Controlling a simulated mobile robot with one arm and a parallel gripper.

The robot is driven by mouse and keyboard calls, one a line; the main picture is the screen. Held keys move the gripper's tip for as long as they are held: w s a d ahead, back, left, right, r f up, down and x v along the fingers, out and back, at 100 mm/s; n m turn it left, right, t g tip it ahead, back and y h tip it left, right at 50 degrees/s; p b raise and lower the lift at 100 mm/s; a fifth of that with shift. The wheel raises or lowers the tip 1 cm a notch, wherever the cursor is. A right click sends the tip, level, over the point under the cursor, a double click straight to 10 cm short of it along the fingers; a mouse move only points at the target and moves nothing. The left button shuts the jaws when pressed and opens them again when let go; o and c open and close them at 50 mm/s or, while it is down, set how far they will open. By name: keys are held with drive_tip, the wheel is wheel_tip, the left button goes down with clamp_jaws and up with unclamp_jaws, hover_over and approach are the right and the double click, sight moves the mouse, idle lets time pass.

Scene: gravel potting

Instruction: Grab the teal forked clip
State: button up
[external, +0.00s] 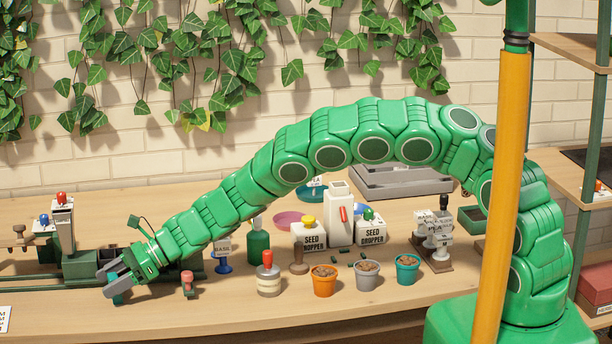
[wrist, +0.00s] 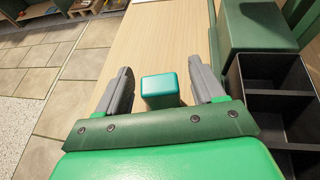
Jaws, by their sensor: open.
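A teal block-like piece (wrist: 161,86), which looks like the teal clip, lies between the two grey fingers of my gripper (wrist: 160,72) in the wrist view. My gripper is open, with a clear gap between the piece and each finger. Its forked shape does not show from here.
A dark compartment box (wrist: 270,85) stands right of my gripper in the wrist view. A small reddish stamp-like piece (external: 187,282) stands right of my gripper in the external view. The table's front edge is close.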

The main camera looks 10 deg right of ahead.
drive_tip(key=shift+s+a+f, duration=0.1)
drive_tip(key=shift+a+f, duration=0.15)
drive_tip(key=shift+a, duration=0.3)
drive_tip(key=c, duration=1)
drive_tip(key=shift+c, duration=0.2)
drive_tip(key=shift+r, duration=0.1)
